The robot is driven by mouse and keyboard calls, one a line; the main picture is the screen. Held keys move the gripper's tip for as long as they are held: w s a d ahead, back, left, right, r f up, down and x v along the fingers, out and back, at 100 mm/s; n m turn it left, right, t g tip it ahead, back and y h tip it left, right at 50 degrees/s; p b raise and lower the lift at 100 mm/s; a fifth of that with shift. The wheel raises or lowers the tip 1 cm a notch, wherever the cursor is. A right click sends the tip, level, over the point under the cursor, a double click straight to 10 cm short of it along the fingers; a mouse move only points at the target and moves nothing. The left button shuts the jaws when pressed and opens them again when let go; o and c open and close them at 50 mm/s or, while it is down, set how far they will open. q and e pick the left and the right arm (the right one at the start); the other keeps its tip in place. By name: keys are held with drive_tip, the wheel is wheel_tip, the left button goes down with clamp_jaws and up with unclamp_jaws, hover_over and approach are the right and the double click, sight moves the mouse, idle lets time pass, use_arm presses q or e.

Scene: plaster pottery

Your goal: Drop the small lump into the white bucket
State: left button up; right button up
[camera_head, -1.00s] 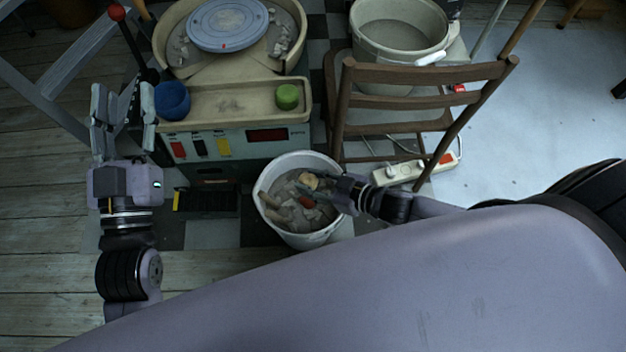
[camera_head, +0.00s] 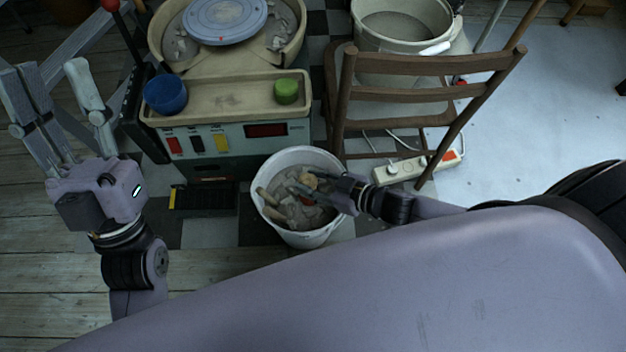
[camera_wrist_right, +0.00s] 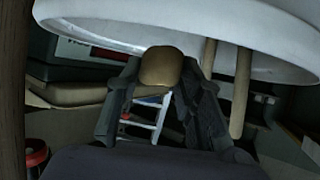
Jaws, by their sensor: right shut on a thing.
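The white bucket (camera_head: 312,240) stands on the floor below the front of the pottery wheel, with grey scraps and wooden sticks in it. My right gripper (camera_head: 306,188) is over the bucket's opening. It is shut on the small lump (camera_head: 309,181), a rounded tan piece. In the right wrist view the lump (camera_wrist_right: 162,67) sits between the fingertips, and the bucket's pale rim (camera_wrist_right: 190,30) shows behind. My left gripper (camera_head: 60,105) is open and empty at the far left, away from the bucket.
The pottery wheel (camera_head: 225,20) has a tray with a blue bowl (camera_head: 166,95) and a green lump (camera_head: 286,91). A wooden chair (camera_head: 425,62) and a power strip (camera_head: 405,170) stand right of the bucket. A larger pale bucket (camera_head: 400,30) is behind the chair.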

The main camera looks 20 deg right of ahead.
drive_tip(key=o, duration=1.3)
drive_tip(key=shift+s+d+r, duration=0.15)
drive_tip(key=shift+s+d, duration=0.15)
drive_tip(key=shift+s, duration=0.15)
drive_tip(key=v, duration=1.1)
drive_tip(key=shift+w+r, duration=0.1)
drive_tip(key=shift+w, duration=0.05)
